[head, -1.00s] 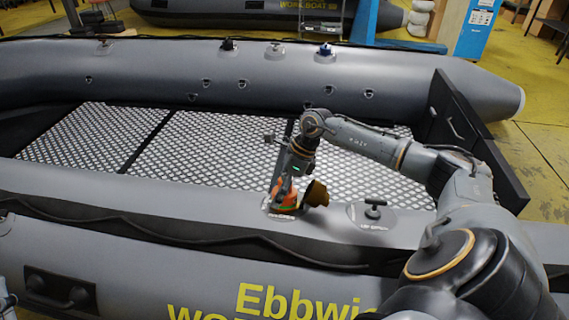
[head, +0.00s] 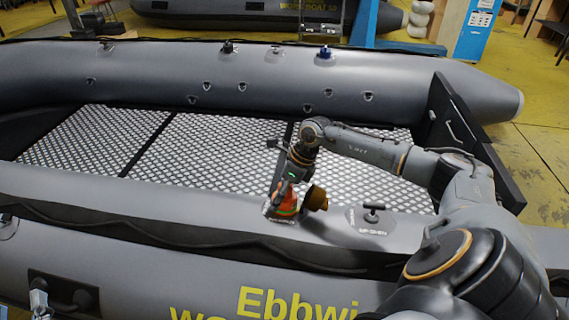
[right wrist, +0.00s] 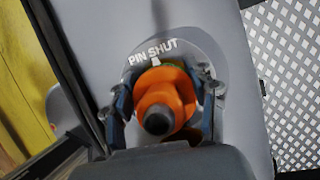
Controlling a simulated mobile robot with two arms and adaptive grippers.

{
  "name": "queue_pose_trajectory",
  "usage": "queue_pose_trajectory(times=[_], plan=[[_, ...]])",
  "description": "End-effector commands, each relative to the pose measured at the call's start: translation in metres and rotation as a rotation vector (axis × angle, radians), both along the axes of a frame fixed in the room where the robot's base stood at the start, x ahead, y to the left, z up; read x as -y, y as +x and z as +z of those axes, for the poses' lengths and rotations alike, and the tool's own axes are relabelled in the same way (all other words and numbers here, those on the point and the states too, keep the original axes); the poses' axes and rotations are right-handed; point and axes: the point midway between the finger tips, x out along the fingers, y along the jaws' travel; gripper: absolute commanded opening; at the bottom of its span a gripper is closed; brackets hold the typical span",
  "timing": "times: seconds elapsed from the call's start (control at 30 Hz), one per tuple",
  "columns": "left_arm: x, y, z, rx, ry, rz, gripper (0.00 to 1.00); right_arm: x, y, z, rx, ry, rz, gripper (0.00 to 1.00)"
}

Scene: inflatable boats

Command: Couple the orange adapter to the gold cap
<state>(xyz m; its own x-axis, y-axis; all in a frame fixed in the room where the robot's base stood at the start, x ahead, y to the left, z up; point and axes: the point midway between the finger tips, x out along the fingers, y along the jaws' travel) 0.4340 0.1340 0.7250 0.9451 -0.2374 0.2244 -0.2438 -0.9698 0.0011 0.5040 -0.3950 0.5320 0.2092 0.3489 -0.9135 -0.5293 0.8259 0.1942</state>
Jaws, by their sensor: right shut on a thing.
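The orange adapter (head: 286,199) is held in my right gripper (head: 284,192), low over the near grey tube. In the right wrist view the adapter (right wrist: 160,95) shows as an orange ring with a dark round end, between the two fingers of my right gripper (right wrist: 162,103). A brown-gold round piece (head: 317,198), which looks like the gold cap, sits tilted just right of the adapter in the head view. I cannot tell whether they are joined. A small metallic part at the lower left looks like my left gripper (head: 38,298); its jaws are unclear.
A round patch marked PIN SHUT (right wrist: 190,48) lies around the adapter on the tube. A dark T-handle valve (head: 373,211) stands on the tube to the right. The chequered floor (head: 210,150) is clear behind. The dark transom (head: 465,130) stands at right.

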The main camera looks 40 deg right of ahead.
Motion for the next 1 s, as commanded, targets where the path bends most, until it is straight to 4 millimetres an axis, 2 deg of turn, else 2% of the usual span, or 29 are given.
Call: queue_pose_trajectory(times=[0.37, 0.8, 1.0], plan=[[-0.004, 0.002, -0.033, -0.185, 0.049, 0.011, 0.4, 0.001, -0.002, -0.003, -0.02, -0.012, -0.071, 0.24], [-0.012, -0.004, -0.071, -0.391, 0.101, 0.024, 0.4, 0.002, -0.002, -0.003, -0.033, -0.022, -0.15, 0.24], [-0.014, -0.007, -0.082, -0.443, 0.115, 0.027, 0.4, 0.002, -0.001, -0.004, -0.036, -0.024, -0.171, 0.24]])
